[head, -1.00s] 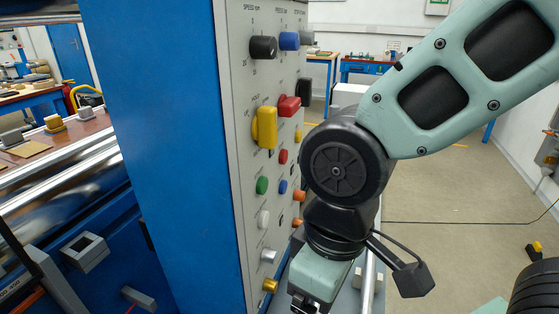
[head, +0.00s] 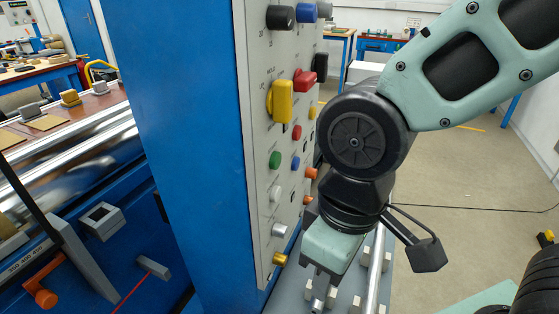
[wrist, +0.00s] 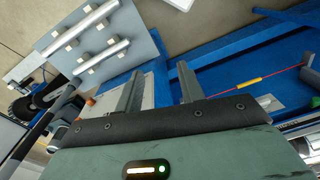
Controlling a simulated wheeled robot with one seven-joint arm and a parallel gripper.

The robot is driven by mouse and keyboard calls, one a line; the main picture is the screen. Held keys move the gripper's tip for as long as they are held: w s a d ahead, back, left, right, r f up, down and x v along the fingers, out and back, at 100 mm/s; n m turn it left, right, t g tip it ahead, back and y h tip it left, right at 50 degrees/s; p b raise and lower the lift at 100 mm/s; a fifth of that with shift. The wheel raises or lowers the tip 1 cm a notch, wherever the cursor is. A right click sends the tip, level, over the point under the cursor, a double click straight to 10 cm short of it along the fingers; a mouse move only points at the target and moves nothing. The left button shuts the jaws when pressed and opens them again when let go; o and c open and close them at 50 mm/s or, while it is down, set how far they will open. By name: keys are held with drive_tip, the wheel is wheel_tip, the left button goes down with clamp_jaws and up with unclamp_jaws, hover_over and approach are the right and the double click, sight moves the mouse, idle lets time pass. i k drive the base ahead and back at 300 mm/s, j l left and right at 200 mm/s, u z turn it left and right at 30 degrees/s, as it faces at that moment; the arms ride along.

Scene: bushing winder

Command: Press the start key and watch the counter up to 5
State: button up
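The grey control panel (head: 262,190) on the blue cabinet carries several knobs and buttons, among them a green button (head: 275,159), a white one (head: 275,193) and a blue one (head: 296,161). The labels are too small to read, so I cannot tell which is the start key. I see no counter display. My gripper (head: 319,288) points down in front of the panel's lower right, below the buttons and apart from them. In the wrist view, my gripper's two fingers (wrist: 160,88) stand apart with nothing held between them.
A yellow knob (head: 281,101) and a red knob (head: 303,81) stick out of the panel. A brass knob (head: 279,259) is near its bottom. A shelf with a metal rod (head: 376,270) and small blocks lies beside my gripper. Open floor (head: 450,170) lies to the right.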

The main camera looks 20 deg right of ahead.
sight(275, 159)
drive_tip(key=l+u, duration=0.2)
drive_tip(key=l, duration=0.15)
drive_tip(key=k+l+u, duration=0.25)
drive_tip(key=l+u, duration=0.2)
drive_tip(key=l, duration=0.3)
drive_tip(key=k+l+u, duration=0.2)
drive_tip(key=l, duration=0.15)
drive_tip(key=l+u, duration=0.25)
drive_tip(key=k+l, duration=0.05)
